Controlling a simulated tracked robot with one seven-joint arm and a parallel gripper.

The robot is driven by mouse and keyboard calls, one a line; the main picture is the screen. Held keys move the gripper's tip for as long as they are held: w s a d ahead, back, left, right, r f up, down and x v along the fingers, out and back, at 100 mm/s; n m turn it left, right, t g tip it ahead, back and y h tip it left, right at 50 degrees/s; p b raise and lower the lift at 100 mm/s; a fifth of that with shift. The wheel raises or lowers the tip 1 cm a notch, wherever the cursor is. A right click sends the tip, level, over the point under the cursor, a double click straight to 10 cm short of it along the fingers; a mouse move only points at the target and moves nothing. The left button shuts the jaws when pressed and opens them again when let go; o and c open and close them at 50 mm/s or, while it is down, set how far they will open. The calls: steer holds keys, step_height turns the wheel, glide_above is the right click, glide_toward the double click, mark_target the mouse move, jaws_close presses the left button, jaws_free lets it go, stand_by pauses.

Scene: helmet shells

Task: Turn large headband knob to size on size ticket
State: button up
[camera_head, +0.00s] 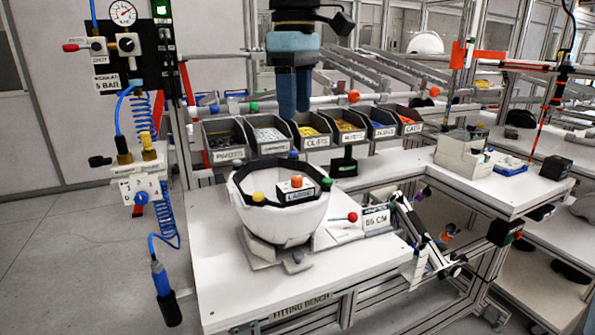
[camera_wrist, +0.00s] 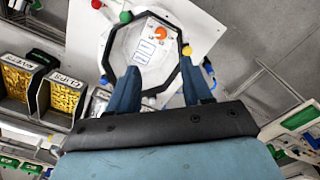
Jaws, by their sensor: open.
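An upturned white helmet shell (camera_head: 282,221) sits in a grey holder on the white bench. A black headband (camera_head: 258,191) lines its rim; it also shows as a black ring in the wrist view (camera_wrist: 113,43). Inside is a white block marked LARGE with an orange knob (camera_head: 296,182), also seen from above in the wrist view (camera_wrist: 161,33). A size ticket (camera_head: 376,219) stands right of the shell; it seems to read 55 CM, though the first number is small. My gripper (camera_head: 295,111) is open and empty above the shell, its blue fingers apart in the wrist view (camera_wrist: 159,67).
A row of labelled parts bins (camera_head: 270,133) stands behind the shell. A red-tipped lever (camera_head: 352,217) is between shell and ticket. A hanging control box (camera_head: 140,190) with blue hose is at left. The bench front (camera_head: 235,290) is clear.

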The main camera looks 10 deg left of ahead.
mark_target(297, 177)
step_height(297, 177, down, 14)
steer(key=shift+w+r, duration=0.15)
stand_by(0.4)
steer(key=shift+d, duration=0.15)
jaws_close()
